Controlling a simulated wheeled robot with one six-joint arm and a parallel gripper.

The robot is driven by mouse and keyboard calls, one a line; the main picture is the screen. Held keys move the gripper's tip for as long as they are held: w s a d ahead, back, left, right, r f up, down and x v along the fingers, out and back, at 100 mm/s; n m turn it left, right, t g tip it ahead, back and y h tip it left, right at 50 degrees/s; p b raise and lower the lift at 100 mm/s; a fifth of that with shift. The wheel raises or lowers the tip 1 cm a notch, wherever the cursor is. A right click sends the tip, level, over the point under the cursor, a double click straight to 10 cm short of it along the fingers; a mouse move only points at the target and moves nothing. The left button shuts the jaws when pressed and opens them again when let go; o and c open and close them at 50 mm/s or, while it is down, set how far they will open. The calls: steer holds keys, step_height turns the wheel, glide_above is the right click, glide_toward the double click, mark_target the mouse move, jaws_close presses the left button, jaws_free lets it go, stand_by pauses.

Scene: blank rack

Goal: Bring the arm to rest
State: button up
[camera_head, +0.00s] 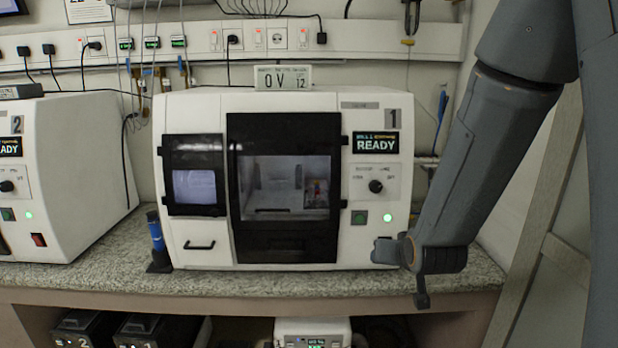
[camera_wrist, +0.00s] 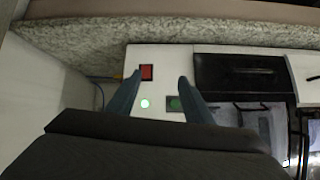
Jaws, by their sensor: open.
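My arm (camera_head: 468,165) comes down from the upper right in the head view. My gripper (camera_head: 388,251) is at its lower end, by the lower right corner of the front of white machine 1 (camera_head: 217,247). In the wrist view my gripper (camera_wrist: 156,88) has its two dark fingers apart with nothing between them. Beyond them are the machine's red switch (camera_wrist: 147,72), a lit green light (camera_wrist: 145,103) and a green button (camera_wrist: 174,102). I cannot tell whether a finger touches the machine.
Machine 1's dark-framed door (camera_head: 284,240) looks closed. A second white machine (camera_head: 75,180) stands at the left. A blue tube in a black stand (camera_head: 157,240) is beside machine 1. The speckled counter (camera_head: 340,283) has a bare front strip. A wooden frame (camera_head: 540,220) is at the right.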

steer(key=s+f+n+g, duration=0.1)
steer(key=s+g, duration=0.8)
steer(key=s, duration=1.1)
steer(key=shift+s+a+f+n, duration=0.2)
steer(key=shift+a+f+n, duration=0.1)
steer(key=shift+f, duration=0.35)
